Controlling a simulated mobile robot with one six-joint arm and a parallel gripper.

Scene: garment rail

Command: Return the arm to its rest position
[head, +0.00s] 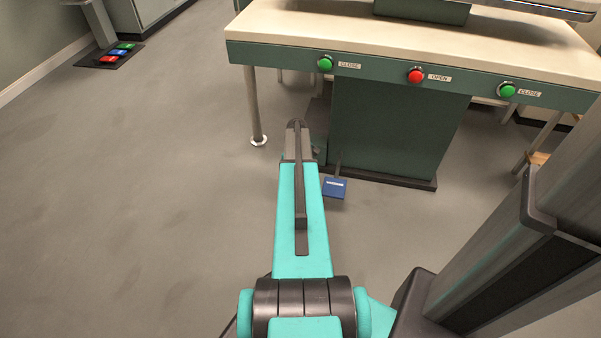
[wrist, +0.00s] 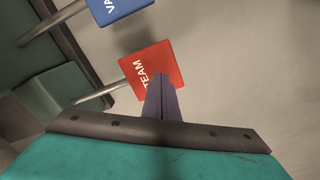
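My teal arm reaches forward in the head view, with my gripper (head: 296,124) beside the dark green base of a press table. In the wrist view the two fingers of my gripper (wrist: 163,78) lie together, shut with nothing visible between them. Their tips overlap a red pedal (wrist: 146,66) whose visible letters read "TEAM". I cannot tell whether they touch it. In the head view my arm hides this pedal.
A blue pedal (head: 335,188) stands right of my arm; it also shows in the wrist view (wrist: 112,8). The table (head: 400,36) carries green and red buttons, and its leg (head: 254,105) stands left of my gripper. Floor at left is clear up to a pedal mat (head: 97,60).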

